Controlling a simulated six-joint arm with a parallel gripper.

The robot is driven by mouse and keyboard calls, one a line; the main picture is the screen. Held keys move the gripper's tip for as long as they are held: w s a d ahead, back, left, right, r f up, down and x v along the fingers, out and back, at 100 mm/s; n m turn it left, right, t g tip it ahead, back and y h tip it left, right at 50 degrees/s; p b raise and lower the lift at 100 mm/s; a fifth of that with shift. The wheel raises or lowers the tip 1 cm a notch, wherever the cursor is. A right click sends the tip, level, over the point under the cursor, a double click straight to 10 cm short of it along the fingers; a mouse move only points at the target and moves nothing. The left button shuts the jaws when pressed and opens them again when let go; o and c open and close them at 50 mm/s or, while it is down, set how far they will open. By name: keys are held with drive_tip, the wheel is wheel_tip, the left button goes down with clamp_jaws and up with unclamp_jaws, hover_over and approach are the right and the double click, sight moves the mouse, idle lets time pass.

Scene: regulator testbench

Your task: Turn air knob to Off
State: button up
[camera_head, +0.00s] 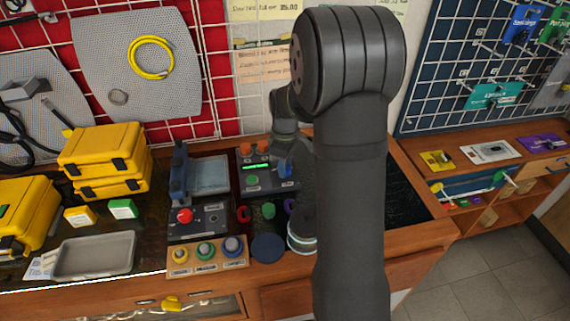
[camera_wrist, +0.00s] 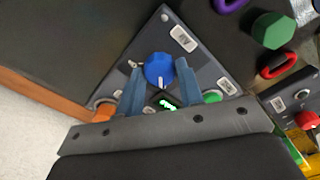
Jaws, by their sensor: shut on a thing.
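A white mark on the knob points toward the bottom of the wrist view. My gripper (camera_wrist: 159,76) is over the panel, its two blue fingers shut on the knob from both sides. In the head view my gripper (camera_head: 284,163) is at the right part of the test unit (camera_head: 258,184), beside its green-lit display (camera_head: 257,167); there the knob is hidden by my gripper and arm.
A green button (camera_wrist: 211,96) and an orange one (camera_wrist: 104,110) flank the fingers. Loose red (camera_head: 243,214), green (camera_head: 268,210) and purple pieces lie in front of the unit. Left of it stands a device with a red knob (camera_head: 184,215). Yellow cases (camera_head: 100,165) stand farther left.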

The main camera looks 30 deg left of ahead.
drive_tip(key=shift+r, duration=0.1)
drive_tip(key=o, duration=1)
wheel_tip(320, 180, up, 17)
drive_tip(key=shift+r, duration=0.2)
drive_tip(key=shift+f, duration=0.15)
wheel_tip(320, 180, down, 17)
drive_tip(key=shift+f, duration=0.15)
idle(0.7)
